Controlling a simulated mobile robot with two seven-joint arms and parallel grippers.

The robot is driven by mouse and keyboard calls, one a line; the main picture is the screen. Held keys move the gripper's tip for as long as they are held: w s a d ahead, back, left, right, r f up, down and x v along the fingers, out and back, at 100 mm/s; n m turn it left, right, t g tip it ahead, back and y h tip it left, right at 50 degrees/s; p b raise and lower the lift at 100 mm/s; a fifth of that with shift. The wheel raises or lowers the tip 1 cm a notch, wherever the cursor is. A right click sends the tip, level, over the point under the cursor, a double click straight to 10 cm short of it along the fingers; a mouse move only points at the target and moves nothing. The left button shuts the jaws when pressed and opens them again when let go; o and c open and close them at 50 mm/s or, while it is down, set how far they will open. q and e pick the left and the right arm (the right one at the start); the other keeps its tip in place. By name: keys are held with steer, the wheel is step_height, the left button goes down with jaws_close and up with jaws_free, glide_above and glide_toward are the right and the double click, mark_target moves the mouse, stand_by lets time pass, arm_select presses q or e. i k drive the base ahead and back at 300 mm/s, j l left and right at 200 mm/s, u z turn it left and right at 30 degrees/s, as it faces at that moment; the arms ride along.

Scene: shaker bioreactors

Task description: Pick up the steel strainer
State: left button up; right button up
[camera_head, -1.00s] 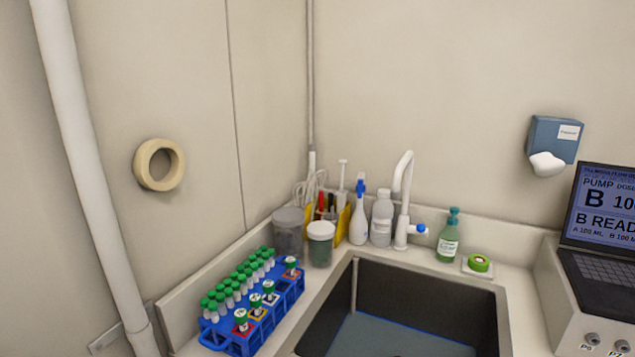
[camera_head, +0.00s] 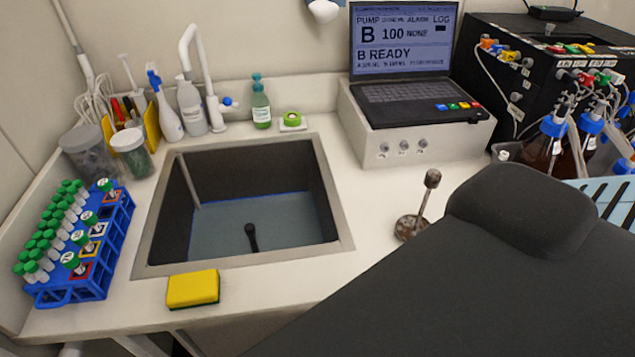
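A small brownish metal piece, which looks like the steel strainer (camera_head: 411,226), stands on the white counter to the right of the sink. It has a round flat base and a thin upright stem with a knob on top, leaning slightly right. A large dark grey shape, likely part of my own body, fills the lower right close beside it. Neither of my grippers is in view.
The sink (camera_head: 143,255) holds a dark upright piece (camera_head: 251,238). A yellow sponge (camera_head: 193,288) lies at its front edge, and a blue tube rack (camera_head: 110,245) stands left. A laptop (camera_head: 404,60) sits on a white box behind the strainer. Counter between sink and strainer is clear.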

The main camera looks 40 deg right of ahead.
mark_target(407, 226)
steer(key=z, duration=0.45)
steer(key=l+z, duration=0.1)
steer(key=z, duration=0.85)
steer(key=i+l+z, duration=0.1)
steer(key=z, duration=0.35)
